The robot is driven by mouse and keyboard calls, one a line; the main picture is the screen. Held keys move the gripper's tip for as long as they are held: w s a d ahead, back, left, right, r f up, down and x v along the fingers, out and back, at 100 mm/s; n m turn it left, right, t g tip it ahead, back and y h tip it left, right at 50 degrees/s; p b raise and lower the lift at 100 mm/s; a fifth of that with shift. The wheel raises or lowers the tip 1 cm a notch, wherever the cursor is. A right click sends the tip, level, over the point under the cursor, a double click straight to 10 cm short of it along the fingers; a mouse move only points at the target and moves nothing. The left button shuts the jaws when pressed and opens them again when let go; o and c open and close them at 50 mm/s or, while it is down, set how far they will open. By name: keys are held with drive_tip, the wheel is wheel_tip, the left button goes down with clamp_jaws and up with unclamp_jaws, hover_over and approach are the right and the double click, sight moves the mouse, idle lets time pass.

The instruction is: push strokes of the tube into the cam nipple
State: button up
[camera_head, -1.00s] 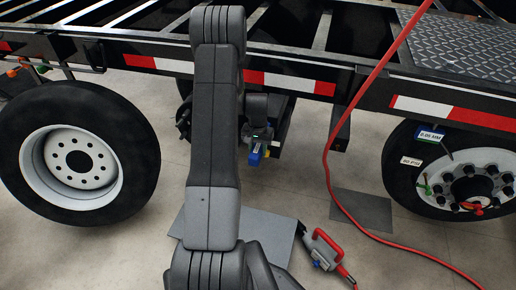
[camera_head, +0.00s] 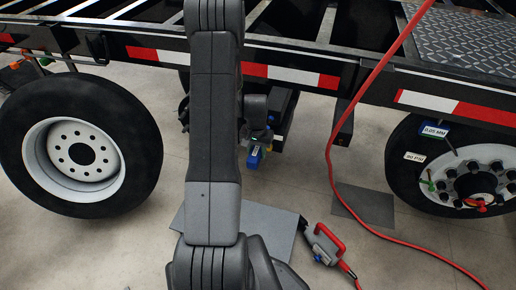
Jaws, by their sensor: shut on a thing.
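My gripper (camera_head: 262,133) is small and partly hidden at the end of my dark grey arm, below the trailer's side rail. It is shut on a small blue thing with a pale label, which looks like the tube (camera_head: 254,158). The tube hangs low beside the dark underbody parts behind the rail. A small yellow part shows next to it. The cam nipple cannot be made out; my arm and the shadow under the frame cover that area. I cannot tell whether the tube touches anything.
The trailer rail (camera_head: 300,76) with red and white tape crosses the view. Wheels stand at left (camera_head: 80,160) and right (camera_head: 475,180). A red hose (camera_head: 335,180) hangs down to the floor. A red-handled tool (camera_head: 325,244) lies by a grey floor plate (camera_head: 270,225).

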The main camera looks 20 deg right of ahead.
sight(252, 160)
drive_tip(key=shift+s+a+b, duration=0.25)
drive_tip(key=shift+s+a, duration=0.6)
drive_tip(key=shift+s, duration=0.25)
drive_tip(key=shift+s+a+b, duration=0.2)
drive_tip(key=shift+s+a, duration=0.6)
drive_tip(key=shift+s, duration=0.3)
